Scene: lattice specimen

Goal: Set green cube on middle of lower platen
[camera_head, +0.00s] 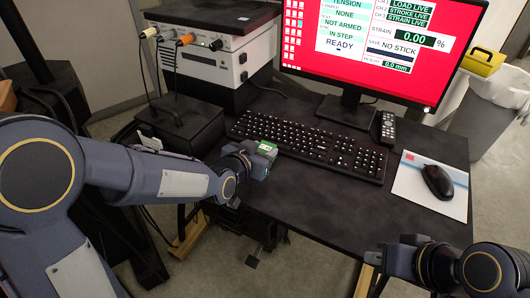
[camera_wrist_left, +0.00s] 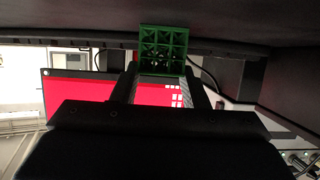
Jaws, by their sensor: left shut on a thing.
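The green lattice cube (camera_head: 266,150) is at the tip of my left gripper (camera_head: 262,163), just above the desk's left part, beside the keyboard's left end. In the left wrist view the green cube (camera_wrist_left: 163,48) sits between the two fingertips of the left gripper (camera_wrist_left: 160,75), which is shut on it. My right gripper (camera_head: 388,262) is at the lower right, over the desk's front edge; its finger gap is not clear. The lower platen is not recognizable in either view.
A black desk (camera_head: 310,205) carries a keyboard (camera_head: 308,145), a monitor (camera_head: 375,45), a remote (camera_head: 387,128) and a mouse (camera_head: 437,182) on a pad (camera_head: 410,180). A white instrument box (camera_head: 215,55) with cables stands at the back left. The desk's front middle is clear.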

